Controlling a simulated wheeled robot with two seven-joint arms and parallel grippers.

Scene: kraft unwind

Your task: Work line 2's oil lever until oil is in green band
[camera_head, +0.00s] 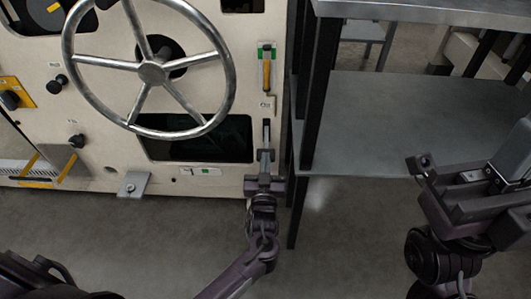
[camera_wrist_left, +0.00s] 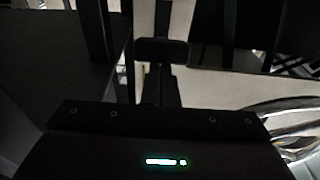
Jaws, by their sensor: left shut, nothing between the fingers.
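In the head view, an upright oil sight gauge (camera_head: 266,70) with an amber column and green marking near its top is on the cream machine panel. Below it, the lever slot (camera_head: 266,130) runs vertically near the panel's right edge. My left gripper (camera_head: 265,157) is at the slot's lower end, shut with nothing between its fingers. It hides the lower part of the slot, and whether it touches the lever cannot be told.
A large metal handwheel (camera_head: 152,72) stands out from the panel left of the gauge. A dark window (camera_head: 200,142) lies below it. A grey metal table (camera_head: 400,120) with dark legs stands close to the panel's right side. The floor (camera_head: 340,235) in front is clear.

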